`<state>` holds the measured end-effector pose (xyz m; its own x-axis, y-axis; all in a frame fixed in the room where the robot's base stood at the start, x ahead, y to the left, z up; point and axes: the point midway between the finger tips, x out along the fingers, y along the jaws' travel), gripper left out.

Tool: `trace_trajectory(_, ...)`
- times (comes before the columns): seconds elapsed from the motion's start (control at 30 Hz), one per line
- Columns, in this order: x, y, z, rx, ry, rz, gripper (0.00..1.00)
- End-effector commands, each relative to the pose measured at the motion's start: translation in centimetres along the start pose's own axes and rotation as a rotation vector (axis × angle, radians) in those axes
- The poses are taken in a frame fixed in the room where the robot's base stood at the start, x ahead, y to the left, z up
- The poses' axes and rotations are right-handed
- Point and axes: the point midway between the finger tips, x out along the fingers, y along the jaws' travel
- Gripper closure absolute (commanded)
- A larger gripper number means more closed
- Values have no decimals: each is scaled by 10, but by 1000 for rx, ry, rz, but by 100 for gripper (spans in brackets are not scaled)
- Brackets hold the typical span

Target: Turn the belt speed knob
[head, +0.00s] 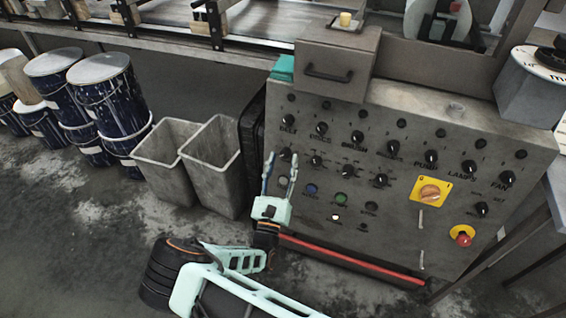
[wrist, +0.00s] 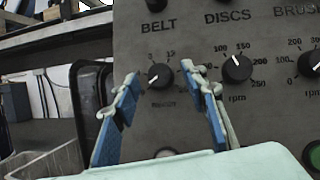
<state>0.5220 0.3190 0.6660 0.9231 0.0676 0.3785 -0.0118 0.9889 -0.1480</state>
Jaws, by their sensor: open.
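The belt speed knob (wrist: 160,76) is a small black dial with a white pointer line, below the BELT label on the grey control panel (head: 395,225). In the head view the knob (head: 286,154) sits at the panel's left side, just beyond my fingertips. My gripper (head: 281,158) is open and empty, pointing at the panel. In the wrist view its blue-and-pale fingers (wrist: 160,80) stand apart, one on each side of the knob. I cannot tell whether either finger touches it.
The discs knob (wrist: 237,68) is close to the right finger. An orange rotary switch (head: 430,193) and a red emergency button (head: 463,236) are farther right. Two grey bins (head: 212,160) and several blue drums (head: 108,95) stand at left. A drawer box (head: 335,65) sits on top.

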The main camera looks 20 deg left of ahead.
Motion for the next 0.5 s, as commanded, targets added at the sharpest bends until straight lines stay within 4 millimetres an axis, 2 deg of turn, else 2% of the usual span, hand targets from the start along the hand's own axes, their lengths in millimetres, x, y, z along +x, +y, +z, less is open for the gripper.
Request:
trace_trajectory(0.33,5,0,0,0,0,0,60)
trace_trajectory(0.5,4,0,0,0,0,0,78)
